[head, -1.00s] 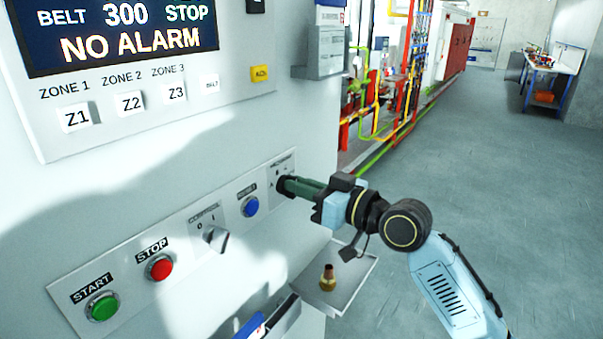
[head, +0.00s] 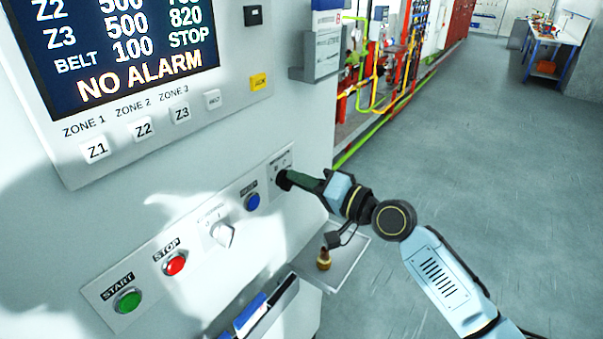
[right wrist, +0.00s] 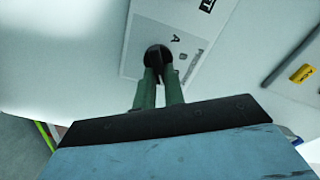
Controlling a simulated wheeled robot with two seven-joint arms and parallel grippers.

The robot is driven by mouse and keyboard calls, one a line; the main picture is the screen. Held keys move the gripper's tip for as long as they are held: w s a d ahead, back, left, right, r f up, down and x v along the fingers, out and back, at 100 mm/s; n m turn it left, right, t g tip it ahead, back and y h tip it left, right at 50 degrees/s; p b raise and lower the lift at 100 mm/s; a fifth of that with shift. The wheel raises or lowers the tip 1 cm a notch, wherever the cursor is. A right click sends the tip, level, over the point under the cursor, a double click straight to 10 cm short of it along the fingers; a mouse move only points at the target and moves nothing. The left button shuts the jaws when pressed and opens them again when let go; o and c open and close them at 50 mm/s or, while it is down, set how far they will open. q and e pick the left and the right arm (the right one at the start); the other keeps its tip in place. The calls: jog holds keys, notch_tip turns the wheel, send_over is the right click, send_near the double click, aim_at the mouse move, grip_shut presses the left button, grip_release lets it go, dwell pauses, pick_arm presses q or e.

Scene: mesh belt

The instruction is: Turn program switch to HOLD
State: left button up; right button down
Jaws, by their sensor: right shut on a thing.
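The program switch is a black round knob (head: 283,179) on a small light plate (head: 279,160) at the right end of the control strip. My right gripper (head: 291,179) is shut on this knob, its dark green fingers reaching in from the right. In the right wrist view the knob (right wrist: 157,57) sits between the fingertips of the gripper (right wrist: 158,76). Plate letters beside it include A and B; other lettering is partly cut off or too small to read. The knob's exact pointing direction is hidden by the fingers. My left gripper is not in view.
Left along the strip are a blue button (head: 253,201), a grey selector (head: 223,235), a red STOP button (head: 175,265) and a green START button (head: 128,300). Below the gripper, a tray (head: 345,262) holds a small brass-coloured piece (head: 324,260).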

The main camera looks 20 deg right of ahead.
jog(key=shift+m+p, duration=0.4)
jog(key=shift+m, duration=0.5)
jog(key=c, duration=1.5)
grip_release()
jog(key=shift+d+f, duration=0.1)
jog(key=shift+b+v, duration=2.15)
jog(key=shift+v, duration=4.5)
